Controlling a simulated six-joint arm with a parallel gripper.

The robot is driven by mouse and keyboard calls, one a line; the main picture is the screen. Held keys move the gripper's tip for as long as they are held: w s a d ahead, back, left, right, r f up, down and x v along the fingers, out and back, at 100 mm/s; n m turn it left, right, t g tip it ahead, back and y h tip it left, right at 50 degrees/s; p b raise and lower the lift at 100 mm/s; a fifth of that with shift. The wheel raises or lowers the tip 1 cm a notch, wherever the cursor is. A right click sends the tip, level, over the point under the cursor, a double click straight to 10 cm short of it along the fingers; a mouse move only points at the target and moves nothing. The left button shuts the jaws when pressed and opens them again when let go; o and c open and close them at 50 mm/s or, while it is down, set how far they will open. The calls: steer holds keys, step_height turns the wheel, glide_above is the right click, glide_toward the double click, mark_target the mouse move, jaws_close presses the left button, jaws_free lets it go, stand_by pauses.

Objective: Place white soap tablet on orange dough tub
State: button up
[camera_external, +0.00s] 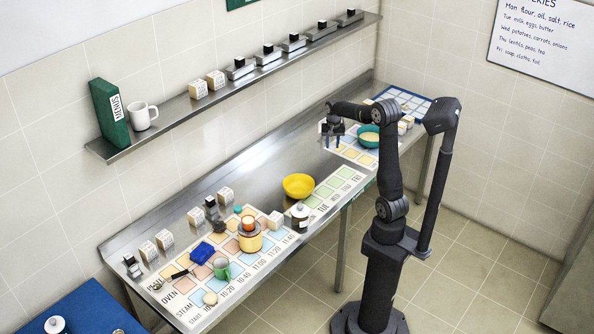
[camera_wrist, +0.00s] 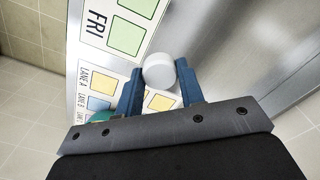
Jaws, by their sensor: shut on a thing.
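A white round tablet (camera_wrist: 159,70), the soap by its look, sits between the two blue fingertips of my gripper (camera_wrist: 160,82) in the wrist view. The gripper is shut on it. In the external view my gripper (camera_external: 333,132) is over the far part of the counter, left of the teal bowl; the tablet is too small to make out there. A light orange tub (camera_external: 250,243) stands on the near half of the counter, well away from my gripper. A small orange and white piece (camera_external: 249,224) shows on its top. I cannot tell for certain that this is the dough tub.
A yellow bowl (camera_external: 299,185) stands between my gripper and the tub. A white jar with a dark base (camera_external: 300,217), a green mug (camera_external: 222,267) and a blue item (camera_external: 202,252) are near the tub. A teal bowl (camera_external: 368,137) is close to my gripper. A wall shelf (camera_external: 225,88) runs above.

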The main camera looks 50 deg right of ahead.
steer(key=w+a+r+n, duration=0.2)
steer(key=a+r+n, duration=0.1)
steer(key=a, duration=0.8)
steer(key=w+a+r+n, duration=0.2)
steer(key=w+a+n, duration=0.1)
steer(key=a, duration=0.8)
steer(key=w+a+r+n, duration=0.2)
steer(key=a+r+n, duration=0.1)
steer(key=a, duration=0.8)
steer(key=s+a+r+n, duration=0.2)
steer(key=s+a+n, duration=0.15)
steer(key=a, duration=0.65)
steer(key=s+a+r+n, duration=0.2)
steer(key=s+a, duration=0.2)
steer(key=a, duration=0.5)
glide_above(248, 220)
steer(key=f, duration=0.4)
steer(key=d+f, duration=0.1)
steer(key=f, duration=0.1)
steer(key=shift+w+f, duration=0.15)
steer(key=shift+f, duration=0.25)
steer(key=shift+a+f, duration=0.35)
steer(key=shift+a, duration=0.1)
steer(key=shift+f, duration=1.85)
steer(key=shift+f, duration=0.2)
steer(key=o, duration=1)
